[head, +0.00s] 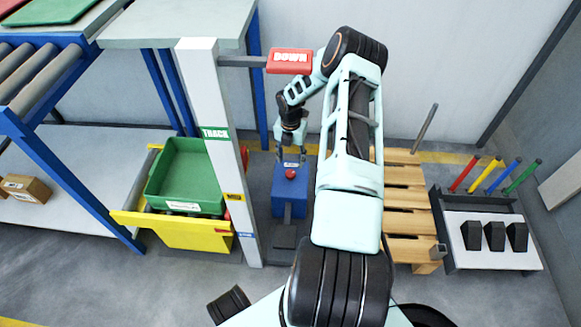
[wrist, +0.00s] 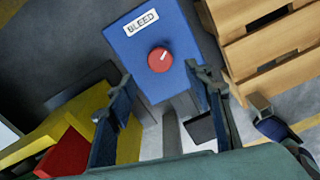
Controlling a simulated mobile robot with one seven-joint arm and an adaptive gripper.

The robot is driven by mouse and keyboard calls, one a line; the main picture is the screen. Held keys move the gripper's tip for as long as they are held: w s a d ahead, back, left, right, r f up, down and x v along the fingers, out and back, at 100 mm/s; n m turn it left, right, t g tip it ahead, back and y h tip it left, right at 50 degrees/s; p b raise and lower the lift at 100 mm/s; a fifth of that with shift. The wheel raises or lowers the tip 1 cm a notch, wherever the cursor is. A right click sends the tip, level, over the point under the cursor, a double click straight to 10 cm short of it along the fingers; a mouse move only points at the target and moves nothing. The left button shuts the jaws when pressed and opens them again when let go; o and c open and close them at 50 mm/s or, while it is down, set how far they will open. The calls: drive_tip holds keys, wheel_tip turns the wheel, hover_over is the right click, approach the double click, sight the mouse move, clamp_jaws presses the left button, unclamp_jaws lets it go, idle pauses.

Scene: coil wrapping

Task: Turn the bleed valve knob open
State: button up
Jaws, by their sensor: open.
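The bleed valve knob is a small red round knob with a white pointer line; in the wrist view the knob (wrist: 160,59) sits on the face of a blue box (wrist: 185,28) under a white "BLEED" label (wrist: 142,22). The pointer line slants up to the right. In the head view the knob (head: 291,173) shows on the blue box (head: 284,204), just below my gripper (head: 290,160). In the wrist view my gripper (wrist: 162,100) is open, with its fingers apart either side of the box's lower part. Nothing is between them, and I see no contact with the knob.
A white post (head: 222,160) with a red "DOWN" sign (head: 290,61) stands left of my arm. Green (head: 190,170) and yellow bins (head: 180,232) are beside it. A wooden pallet (head: 408,200) is at right, with a rack of coloured handles (head: 492,262) beyond.

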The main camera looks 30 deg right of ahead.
drive_tip(key=shift+r, duration=2.35)
